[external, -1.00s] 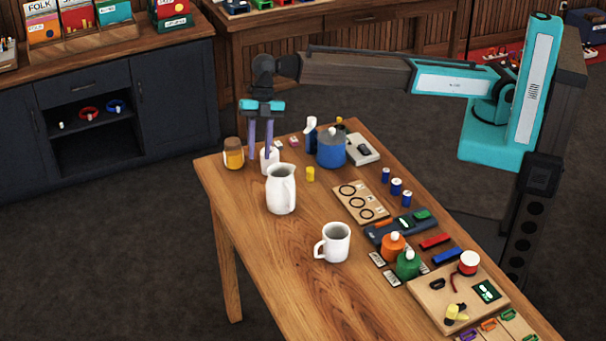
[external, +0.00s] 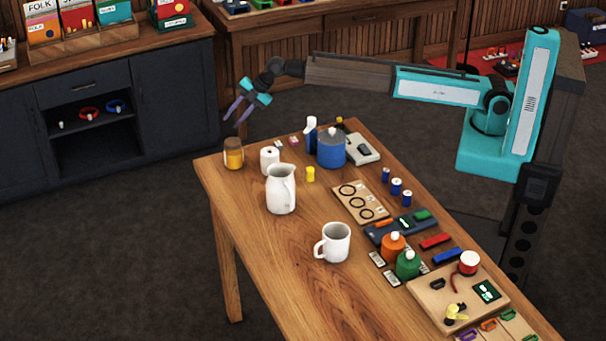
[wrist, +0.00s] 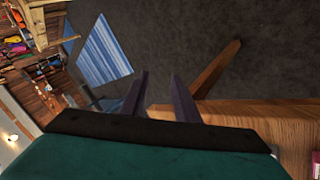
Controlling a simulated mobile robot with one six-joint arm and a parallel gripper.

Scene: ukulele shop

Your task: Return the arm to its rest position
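My gripper (external: 238,111) is raised above the far left end of the wooden table (external: 290,290), tilted down and to the left in the external view. Its two purple fingers are apart with nothing between them. In the wrist view my gripper (wrist: 160,86) also shows open and empty, with dark floor beyond the fingertips and the table edge (wrist: 250,108) at the right. My arm stretches left from its column at the right of the external view.
Below my gripper stand an amber jar (external: 233,154), a white roll (external: 269,160) and a white pitcher (external: 281,190). A blue pot (external: 331,148) and a spray bottle (external: 311,134) are close by. A dark cabinet (external: 175,100) stands at the left. The air around the arm is clear.

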